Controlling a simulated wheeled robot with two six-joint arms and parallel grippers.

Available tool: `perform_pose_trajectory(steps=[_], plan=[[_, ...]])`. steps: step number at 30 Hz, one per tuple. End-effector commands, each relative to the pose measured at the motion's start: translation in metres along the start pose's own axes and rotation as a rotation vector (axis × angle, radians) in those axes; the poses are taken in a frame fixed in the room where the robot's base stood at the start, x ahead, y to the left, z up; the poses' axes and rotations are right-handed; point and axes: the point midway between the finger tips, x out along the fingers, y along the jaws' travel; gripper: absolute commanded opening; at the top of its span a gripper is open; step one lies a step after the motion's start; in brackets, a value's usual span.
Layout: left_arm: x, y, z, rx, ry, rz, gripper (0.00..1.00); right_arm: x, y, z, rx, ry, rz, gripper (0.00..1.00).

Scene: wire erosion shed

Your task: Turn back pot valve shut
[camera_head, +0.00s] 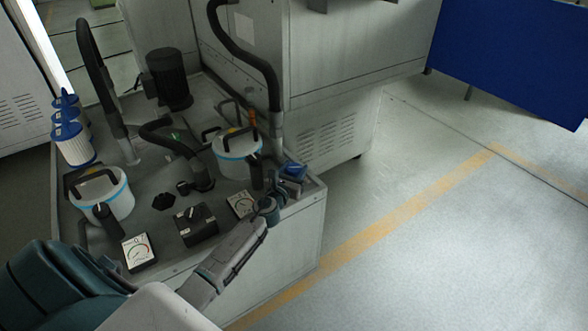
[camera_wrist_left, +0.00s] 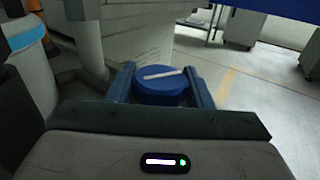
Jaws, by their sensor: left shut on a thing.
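The back pot (camera_head: 237,157), white with a blue band and black handle, stands on the grey cabinet top. A blue valve knob (camera_head: 293,170) is to its right at the cabinet's edge. My left gripper (camera_head: 282,187) reaches it from the front. In the left wrist view the round blue knob (camera_wrist_left: 160,92) sits between the two fingers of my left gripper (camera_wrist_left: 160,84), which is shut on it. A white bar on the knob lies nearly crosswise to the fingers, slightly tilted. The valve body below is hidden. My right gripper is not in view.
A second white pot (camera_head: 104,196) stands at the left, with a gauge (camera_head: 138,253) before it. A black switch box (camera_head: 197,228) and another gauge (camera_head: 242,204) lie close to my left arm. A black hose (camera_head: 262,62) rises behind. The floor right of the cabinet is clear.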

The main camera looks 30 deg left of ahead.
Motion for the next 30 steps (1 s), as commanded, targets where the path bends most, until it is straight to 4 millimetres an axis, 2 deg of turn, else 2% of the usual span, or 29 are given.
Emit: perform_pose_trajectory(steps=[10,11,13,14,23,26,30], plan=[[0.0,0.0,-0.001,0.0,0.001,-0.001,0.24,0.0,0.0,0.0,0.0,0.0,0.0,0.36],[0.0,0.0,-0.001,0.0,0.001,-0.001,0.53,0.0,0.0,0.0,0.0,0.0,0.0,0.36],[0.0,0.0,-0.001,0.0,0.001,-0.001,0.66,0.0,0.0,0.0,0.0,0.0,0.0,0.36],[0.0,0.0,-0.001,0.0,0.001,-0.001,0.68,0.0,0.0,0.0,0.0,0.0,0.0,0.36],[-0.002,0.0,0.0,0.0,0.0,-0.001,0.68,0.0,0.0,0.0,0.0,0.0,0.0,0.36],[-0.01,0.0,-0.001,0.001,0.002,-0.001,0.68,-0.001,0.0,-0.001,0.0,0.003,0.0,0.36],[-0.033,0.0,-0.001,0.001,0.002,-0.001,0.68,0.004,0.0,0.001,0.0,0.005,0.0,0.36]])
